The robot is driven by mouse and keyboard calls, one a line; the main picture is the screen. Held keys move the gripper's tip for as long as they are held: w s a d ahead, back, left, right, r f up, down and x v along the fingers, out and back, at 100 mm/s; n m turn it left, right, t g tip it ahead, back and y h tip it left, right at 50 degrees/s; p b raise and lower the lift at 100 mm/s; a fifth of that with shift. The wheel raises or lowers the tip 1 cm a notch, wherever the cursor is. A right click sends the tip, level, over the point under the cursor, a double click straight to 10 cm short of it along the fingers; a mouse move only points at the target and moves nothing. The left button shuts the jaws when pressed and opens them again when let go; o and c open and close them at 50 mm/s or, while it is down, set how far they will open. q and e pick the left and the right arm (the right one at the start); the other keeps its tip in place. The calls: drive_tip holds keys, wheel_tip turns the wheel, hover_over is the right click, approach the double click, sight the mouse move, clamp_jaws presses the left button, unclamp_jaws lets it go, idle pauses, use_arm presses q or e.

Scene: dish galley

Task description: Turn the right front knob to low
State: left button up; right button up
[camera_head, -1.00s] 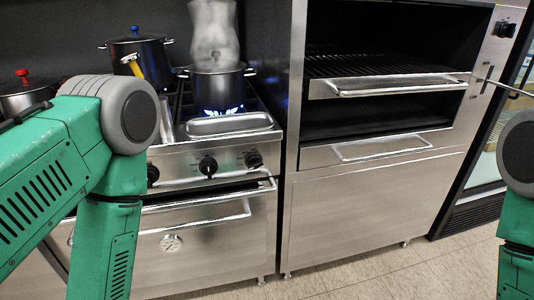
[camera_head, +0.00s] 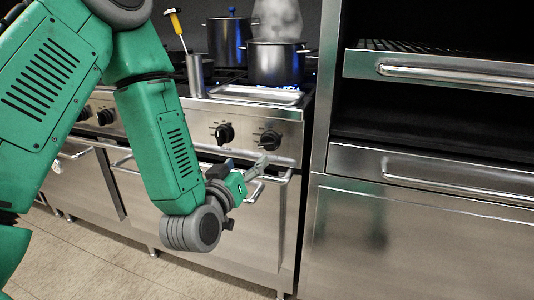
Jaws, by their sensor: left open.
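The stove's front panel (camera_head: 190,112) carries a row of black knobs. The rightmost knob (camera_head: 270,140) sits near the panel's right end, with another knob (camera_head: 224,133) just left of it. The markings are too small to read. My left gripper (camera_head: 246,167) is open and empty, in front of the oven handle and below these two knobs, apart from both. My right gripper is out of view.
A steaming pot (camera_head: 274,63) stands over a lit blue flame at the right front. A taller pot (camera_head: 229,42) stands behind it. A metal tray (camera_head: 256,95) lies at the stove's front edge. An oven handle (camera_head: 272,180) juts out below the panel. A steel broiler cabinet (camera_head: 420,235) stands right.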

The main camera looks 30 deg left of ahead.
sight(267, 146)
use_arm(q)
drive_tip(key=w, duration=0.3)
drive_tip(key=w+b, duration=0.1)
drive_tip(key=w, duration=0.5)
drive_tip(key=shift+w+r+b, duration=0.25)
drive_tip(key=shift+w+b, duration=0.05)
drive_tip(key=shift+w, duration=0.05)
drive_tip(key=shift+w+a, duration=0.2)
drive_tip(key=shift+w, duration=0.15)
drive_tip(key=shift+w+a, duration=0.25)
drive_tip(key=shift+a, duration=0.05)
drive_tip(key=shift+w+a+f, duration=0.1)
drive_tip(key=shift+a+f, duration=0.1)
drive_tip(key=shift+a, duration=0.35)
drive_tip(key=shift+d+r, duration=0.15)
drive_tip(key=shift+d, duration=0.35)
drive_tip(key=c, duration=1.1)
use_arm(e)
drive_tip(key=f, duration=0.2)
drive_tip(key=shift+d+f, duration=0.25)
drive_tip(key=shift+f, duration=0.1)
